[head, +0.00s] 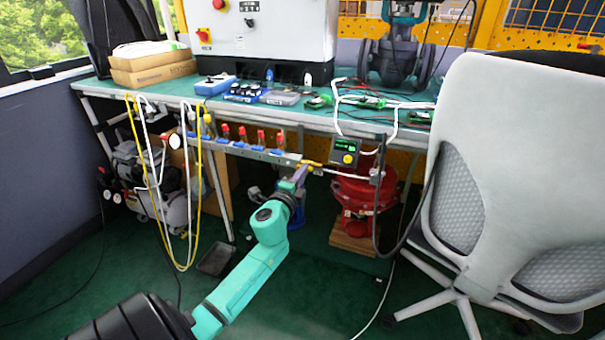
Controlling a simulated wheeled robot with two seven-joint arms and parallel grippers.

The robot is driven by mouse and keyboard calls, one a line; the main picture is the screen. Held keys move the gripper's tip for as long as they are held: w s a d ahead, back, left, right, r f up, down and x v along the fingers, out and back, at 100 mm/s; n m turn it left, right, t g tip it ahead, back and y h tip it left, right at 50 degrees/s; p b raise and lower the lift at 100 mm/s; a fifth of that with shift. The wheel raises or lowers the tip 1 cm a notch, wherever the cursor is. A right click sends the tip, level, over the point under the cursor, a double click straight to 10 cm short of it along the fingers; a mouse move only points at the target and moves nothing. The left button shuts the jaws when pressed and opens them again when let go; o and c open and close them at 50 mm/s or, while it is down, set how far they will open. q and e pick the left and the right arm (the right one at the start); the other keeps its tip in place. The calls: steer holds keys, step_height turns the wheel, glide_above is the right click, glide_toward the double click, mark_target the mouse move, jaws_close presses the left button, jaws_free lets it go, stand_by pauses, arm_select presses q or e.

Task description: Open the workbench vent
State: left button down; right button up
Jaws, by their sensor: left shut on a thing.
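A silver manifold rail (232,147) runs under the front edge of the workbench, with several red and blue valve handles (260,137) on it. At its right end is a small yellow handle (311,162), which I take to be the workbench vent. My left gripper (301,172) reaches up from below to this end of the rail. It is shut at the yellow handle; its fingers and wrist partly hide the contact, and the handle's exact angle is hard to read. My right gripper is not in view.
The workbench (290,113) overhangs the rail. A positioner box with a green display (345,152) and a red actuator (362,195) stand just right of my gripper. Yellow and white hoses (160,190) hang at left. A grey chair (510,170) blocks the right side.

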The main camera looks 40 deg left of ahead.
arm_select(q)
steer(key=shift+f, duration=0.15)
steer(key=c, duration=0.9)
jaws_free()
steer(key=v, duration=1.4)
steer(key=shift+s+d, duration=0.2)
steer(key=shift+s, duration=0.1)
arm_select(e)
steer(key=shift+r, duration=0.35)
